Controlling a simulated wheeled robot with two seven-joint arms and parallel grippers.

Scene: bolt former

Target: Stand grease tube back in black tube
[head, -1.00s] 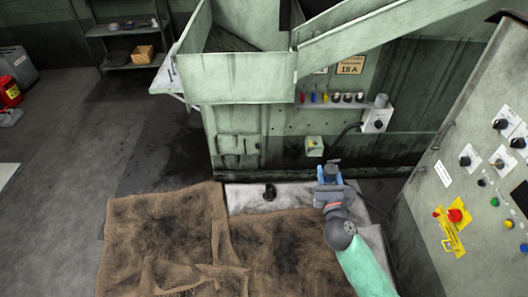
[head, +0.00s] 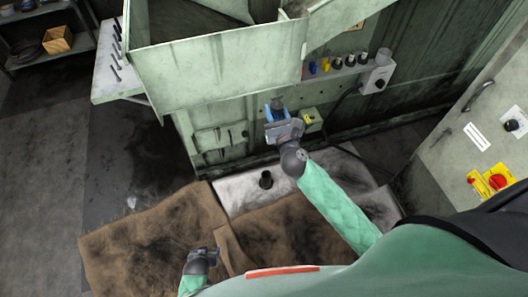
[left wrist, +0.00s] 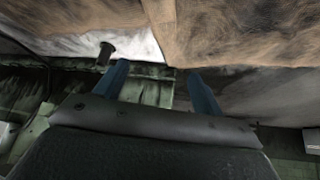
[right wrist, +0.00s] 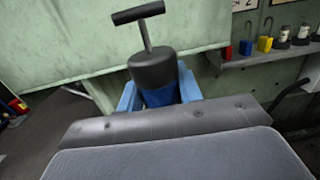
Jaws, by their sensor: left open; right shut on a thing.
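The grease tube (right wrist: 156,72) has a blue body, a black cap and a T-shaped handle. My right gripper (right wrist: 159,90) is shut around its body, and the tube leans a little in the right wrist view. In the head view the right gripper (head: 277,112) holds the grease tube (head: 277,102), up and beyond the black tube. The black tube (head: 266,180) stands on a whitish cloth; it also shows in the left wrist view (left wrist: 107,50). My left gripper (head: 208,253) is open and empty, low at the front left; its two blue fingers (left wrist: 158,78) are apart in the left wrist view.
A brown cloth (head: 150,240) covers the front surface beside the whitish cloth (head: 235,192). The green machine (head: 220,80) rises behind, with a small shelf of colored items (head: 335,68). A control panel (head: 450,150) stands at the right. Space around the black tube looks clear.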

